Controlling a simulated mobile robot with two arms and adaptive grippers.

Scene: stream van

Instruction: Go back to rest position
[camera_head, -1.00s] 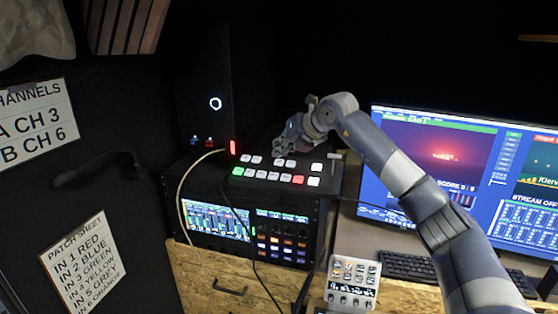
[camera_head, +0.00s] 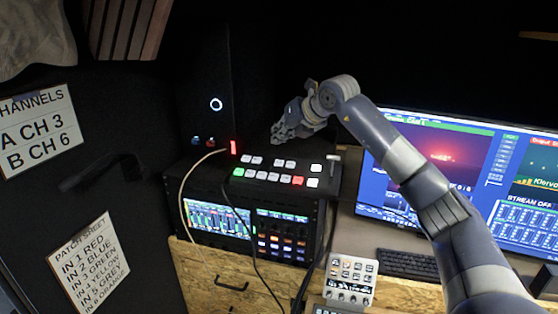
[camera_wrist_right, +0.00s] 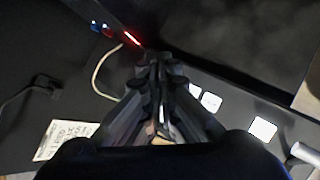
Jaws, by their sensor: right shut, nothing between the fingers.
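My right gripper (camera_head: 279,138) is above the rear part of the switcher panel (camera_head: 322,184), with its arm coming in from the lower right in the head view. Its fingers are together and hold nothing; they also show shut in the right wrist view (camera_wrist_right: 155,75). White buttons of the panel (camera_wrist_right: 211,102) show to the right of the fingers there. The gap between the fingers and the panel is hard to judge. My left gripper is not in view.
A monitor (camera_head: 432,160) stands at the right, behind my right arm. A black tower (camera_head: 203,95) with a lit ring is left of the gripper. A pale cable (camera_head: 182,195) and a small button pad (camera_head: 350,279) are nearby. Dark open space lies above the gripper.

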